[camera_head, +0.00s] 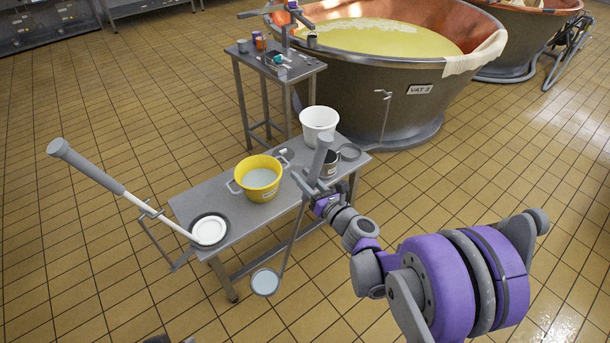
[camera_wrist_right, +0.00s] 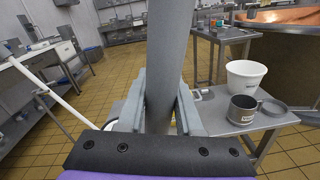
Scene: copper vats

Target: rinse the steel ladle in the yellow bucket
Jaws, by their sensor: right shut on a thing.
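My right gripper (camera_head: 318,188) is shut on the grey handle of the steel ladle (camera_head: 265,283). The ladle hangs with its thin shaft slanting down and its round bowl in the air, on the near side of the bench. In the right wrist view the ladle's handle (camera_wrist_right: 168,50) runs up between the fingers (camera_wrist_right: 160,110). The yellow bucket (camera_head: 245,187) stands on the bench, left of my gripper, with pale liquid inside. The ladle is outside the bucket and apart from it. In the wrist view the handle and gripper hide most of the bucket.
The low steel bench (camera_head: 203,190) also holds a white bucket (camera_head: 319,120), a steel pot (camera_head: 330,168) and a dark dish with a long-handled white tool (camera_head: 140,203) leaning out leftward. Vat 3 (camera_head: 400,112) and a small side table (camera_head: 280,70) stand behind. The near floor is clear.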

